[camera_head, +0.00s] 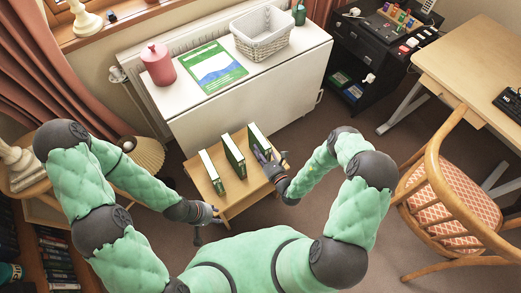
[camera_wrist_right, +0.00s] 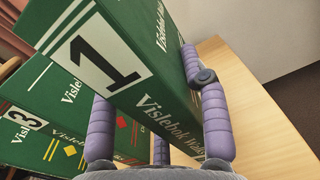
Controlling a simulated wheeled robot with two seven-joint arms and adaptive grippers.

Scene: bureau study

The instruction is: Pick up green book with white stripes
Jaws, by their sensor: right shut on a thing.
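Three green books with white stripes stand upright in a row on a small wooden table. The right one (camera_head: 259,138) carries a white label "1" in the right wrist view (camera_wrist_right: 150,60). My right gripper (camera_head: 272,158) is shut on this book, with its purple fingers (camera_wrist_right: 160,125) on either side of it. The middle book (camera_head: 235,157) and the left book (camera_head: 211,172) stand apart to its left. The left book's label "3" shows in the right wrist view (camera_wrist_right: 25,119). My left gripper (camera_head: 208,222) is empty near the table's front left, its fingers apart.
The wooden table (camera_head: 205,190) has bare room around the books. Behind it a white cabinet (camera_head: 250,95) holds a pink canister (camera_head: 158,66), a green-white booklet (camera_head: 212,68) and a basket (camera_head: 262,35). A wooden chair (camera_head: 450,190) stands at the right.

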